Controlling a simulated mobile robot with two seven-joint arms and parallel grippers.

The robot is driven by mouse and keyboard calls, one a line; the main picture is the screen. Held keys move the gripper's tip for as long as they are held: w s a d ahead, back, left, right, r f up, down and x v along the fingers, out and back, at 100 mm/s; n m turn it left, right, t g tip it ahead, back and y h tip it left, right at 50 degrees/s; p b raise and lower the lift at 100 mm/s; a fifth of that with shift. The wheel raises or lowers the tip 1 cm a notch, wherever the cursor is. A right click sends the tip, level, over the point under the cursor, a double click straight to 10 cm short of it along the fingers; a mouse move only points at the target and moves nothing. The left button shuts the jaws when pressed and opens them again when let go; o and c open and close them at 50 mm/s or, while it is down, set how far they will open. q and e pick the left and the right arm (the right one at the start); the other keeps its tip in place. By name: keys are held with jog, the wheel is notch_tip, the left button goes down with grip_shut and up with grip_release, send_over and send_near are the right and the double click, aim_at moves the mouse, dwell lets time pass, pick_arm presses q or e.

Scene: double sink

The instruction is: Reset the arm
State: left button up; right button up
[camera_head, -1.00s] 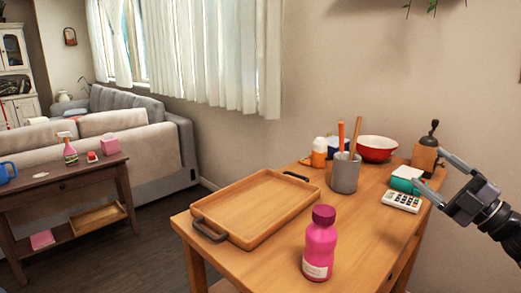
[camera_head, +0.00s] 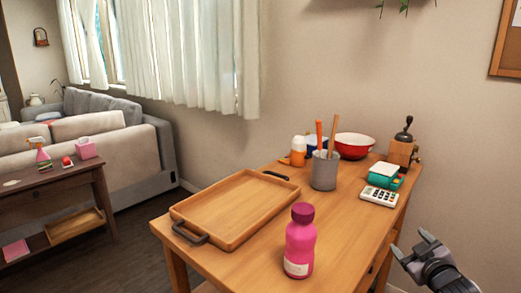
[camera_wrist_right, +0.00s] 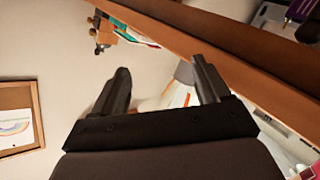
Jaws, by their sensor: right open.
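My right gripper (camera_head: 416,248) is at the lower right of the head view, beside the right edge of the wooden table (camera_head: 349,227). Its two fingers are apart with nothing between them. In the right wrist view both dark fingers (camera_wrist_right: 162,85) stand apart, and the table's edge (camera_wrist_right: 200,45) runs slanted beyond them. My left gripper is not seen in either view.
On the table are a wooden tray (camera_head: 236,207), a pink bottle (camera_head: 300,243), a grey cup with utensils (camera_head: 325,170), a red bowl (camera_head: 354,146), a calculator (camera_head: 378,196) and a coffee grinder (camera_head: 402,148). A dark side table (camera_head: 50,198) stands left. A corkboard (camera_head: 508,45) hangs right.

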jog(key=s+a+f+m+g+y, duration=0.1)
jog(key=s+a+f+g+y, duration=0.25)
jog(key=s+a+f, duration=1.55)
jog(key=s+a+f+m+g, duration=0.2)
jog(key=s+a, duration=0.1)
jog(key=s, duration=0.9)
jog(key=shift+y, duration=0.35)
jog(key=r+p, duration=0.2)
jog(key=r, duration=0.1)
jog(key=r+p, duration=0.1)
jog(key=p, duration=0.1)
jog(key=shift+w+r, duration=0.35)
jog(key=shift+a, duration=0.1)
